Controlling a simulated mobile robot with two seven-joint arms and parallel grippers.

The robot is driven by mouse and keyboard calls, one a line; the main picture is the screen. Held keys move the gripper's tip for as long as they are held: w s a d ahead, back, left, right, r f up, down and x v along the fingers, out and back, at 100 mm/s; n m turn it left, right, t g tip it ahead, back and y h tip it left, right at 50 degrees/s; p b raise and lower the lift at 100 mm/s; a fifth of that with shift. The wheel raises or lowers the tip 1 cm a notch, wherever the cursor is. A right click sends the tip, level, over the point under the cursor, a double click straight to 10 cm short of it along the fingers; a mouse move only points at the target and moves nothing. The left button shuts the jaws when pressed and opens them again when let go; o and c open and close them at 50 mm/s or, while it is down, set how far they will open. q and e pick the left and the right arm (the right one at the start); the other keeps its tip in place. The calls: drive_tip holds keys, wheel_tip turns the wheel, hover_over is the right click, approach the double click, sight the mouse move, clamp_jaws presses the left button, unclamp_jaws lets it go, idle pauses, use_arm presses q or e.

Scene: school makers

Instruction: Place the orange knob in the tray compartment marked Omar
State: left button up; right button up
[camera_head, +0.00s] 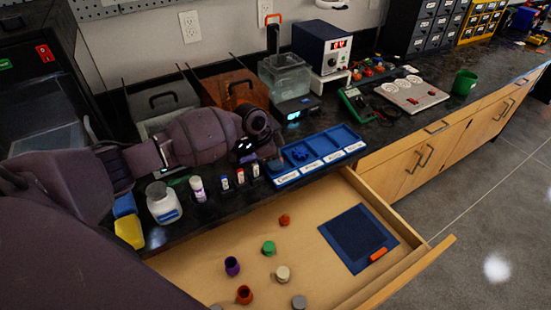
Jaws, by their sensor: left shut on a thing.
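The blue tray (327,161) lies on the dark counter edge, with compartments in a row and white labels along its front. The names are too small to read. A blue gear-shaped piece (300,153) lies in one compartment towards its left. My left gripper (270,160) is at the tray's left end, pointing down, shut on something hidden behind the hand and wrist. I cannot tell whether either is the orange knob. My right gripper is not in view.
The open drawer (330,275) holds green, purple and pale knobs and a dark blue mat (355,232). A white jar (163,203), a small bottle (198,188) and little vials stand left of the tray.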

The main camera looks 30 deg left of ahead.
use_arm(q)
drive_tip(key=shift+r, duration=0.1)
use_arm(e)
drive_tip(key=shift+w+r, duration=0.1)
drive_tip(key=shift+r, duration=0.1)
use_arm(q)
drive_tip(key=shift+f, duration=0.2)
drive_tip(key=o, duration=0.9)
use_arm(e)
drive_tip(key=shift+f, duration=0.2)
use_arm(q)
drive_tip(key=shift+r, duration=0.15)
drive_tip(key=p+v, duration=0.2)
drive_tip(key=v, duration=1)
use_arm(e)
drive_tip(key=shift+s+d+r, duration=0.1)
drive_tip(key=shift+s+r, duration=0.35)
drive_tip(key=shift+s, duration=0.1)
